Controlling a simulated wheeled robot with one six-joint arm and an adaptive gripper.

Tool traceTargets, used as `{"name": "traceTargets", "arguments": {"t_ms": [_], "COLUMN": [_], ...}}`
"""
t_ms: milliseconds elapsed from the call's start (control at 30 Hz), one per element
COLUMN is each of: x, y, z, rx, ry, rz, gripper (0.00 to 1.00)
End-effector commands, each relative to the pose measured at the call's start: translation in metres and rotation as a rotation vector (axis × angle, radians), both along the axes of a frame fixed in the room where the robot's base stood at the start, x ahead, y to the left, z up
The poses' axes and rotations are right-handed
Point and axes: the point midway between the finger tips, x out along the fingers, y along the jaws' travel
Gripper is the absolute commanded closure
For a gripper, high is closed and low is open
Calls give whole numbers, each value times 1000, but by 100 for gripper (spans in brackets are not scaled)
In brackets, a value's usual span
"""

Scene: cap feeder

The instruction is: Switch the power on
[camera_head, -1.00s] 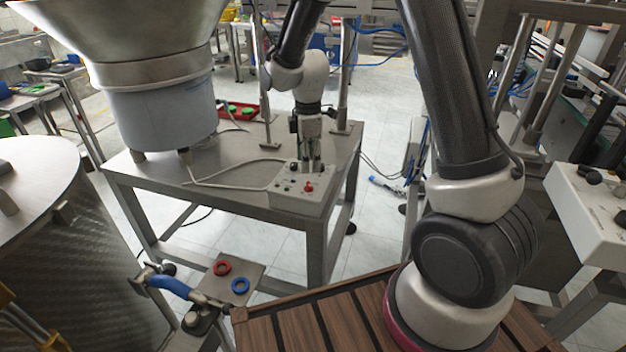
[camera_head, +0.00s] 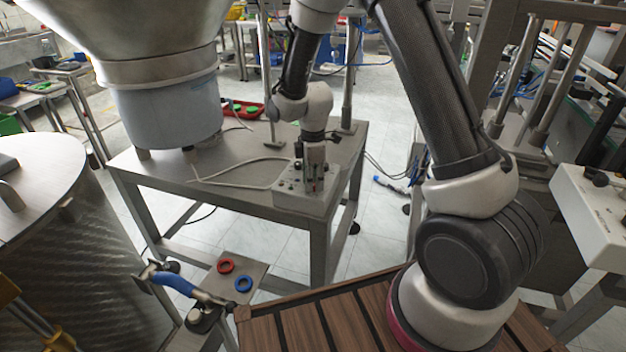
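The control box (camera_head: 308,204) is a grey box with knobs and buttons on its sloped top, at the front right of the steel table. A dark knob (camera_head: 298,165) shows at its back left, and a small dark button (camera_head: 291,183) shows left of the gripper. My gripper (camera_head: 314,188) points down right over the box's panel, at or just above it. It covers the right part of the panel, where the red knob is largely hidden. Its fingers look close together, but whether they are shut or hold anything is too small to tell.
The steel table (camera_head: 235,175) carries a large hopper (camera_head: 165,105) at left and a cable (camera_head: 235,184) running to the box. A red tray (camera_head: 240,108) with green pieces lies at the back. A red ring (camera_head: 226,266) and a blue ring (camera_head: 243,284) lie on a small plate in front.

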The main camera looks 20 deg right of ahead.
Motion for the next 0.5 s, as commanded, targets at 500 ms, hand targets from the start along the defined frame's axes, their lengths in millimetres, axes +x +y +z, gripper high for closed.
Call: {"name": "traceTargets", "arguments": {"t_ms": [500], "x": [1], "y": [0], "z": [1], "rx": [0], "ry": [-1], "rz": [-4], "gripper": [100]}}
